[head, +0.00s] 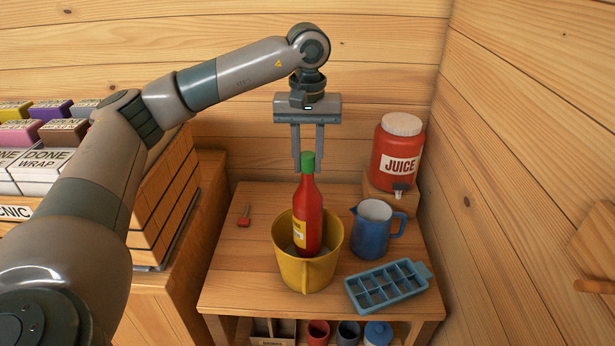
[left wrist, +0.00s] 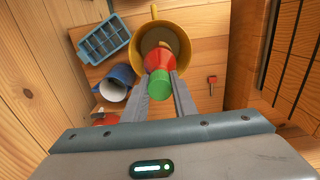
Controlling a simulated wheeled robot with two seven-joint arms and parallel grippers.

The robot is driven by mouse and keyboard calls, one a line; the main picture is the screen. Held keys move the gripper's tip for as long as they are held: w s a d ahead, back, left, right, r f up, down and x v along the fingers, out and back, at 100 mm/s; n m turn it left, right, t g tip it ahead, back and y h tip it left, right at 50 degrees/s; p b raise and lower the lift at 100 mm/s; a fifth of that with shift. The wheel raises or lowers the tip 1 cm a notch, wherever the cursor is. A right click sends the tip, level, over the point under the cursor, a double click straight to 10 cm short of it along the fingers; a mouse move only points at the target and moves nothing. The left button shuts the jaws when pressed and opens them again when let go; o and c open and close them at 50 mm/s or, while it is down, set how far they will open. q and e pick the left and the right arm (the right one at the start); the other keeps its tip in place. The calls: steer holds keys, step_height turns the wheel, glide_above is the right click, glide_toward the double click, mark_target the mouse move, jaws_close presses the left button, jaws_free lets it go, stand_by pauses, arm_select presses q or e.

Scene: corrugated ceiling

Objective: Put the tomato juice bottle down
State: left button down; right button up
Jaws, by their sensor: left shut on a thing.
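The tomato juice bottle (head: 308,218) is red with a green cap and a yellow label. It stands nearly upright, its lower part inside the yellow bucket (head: 290,268) on the wooden table. In the left wrist view the green cap (left wrist: 153,90) lies between the fingers, with the yellow bucket (left wrist: 182,42) beyond. The bucket wall hides the bottle's base, so I cannot tell whether it touches the bottom. My right gripper is not in view.
A blue pitcher (head: 375,230) and a blue ice tray (head: 387,286) stand right of the bucket. A red juice dispenser (head: 398,150) is at the back right. A small red-ended tool (head: 244,216) lies left. Cups sit on the shelf below. The table's front left is clear.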

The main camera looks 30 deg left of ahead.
mark_target(308, 192)
arm_select(q)
step_height(308, 192, down, 4)
steer(key=shift+f+p, duration=0.1)
steer(key=shift+p, duration=0.7)
steer(key=shift+f, duration=0.4)
steer(key=shift+s+f+p, duration=0.1)
steer(key=shift+f+p, duration=0.3)
steer(key=shift+f, duration=0.25)
step_height(308, 192, down, 2)
steer(key=shift+f+p, duration=0.1)
steer(key=shift+p, duration=0.3)
steer(key=shift+f, duration=0.25)
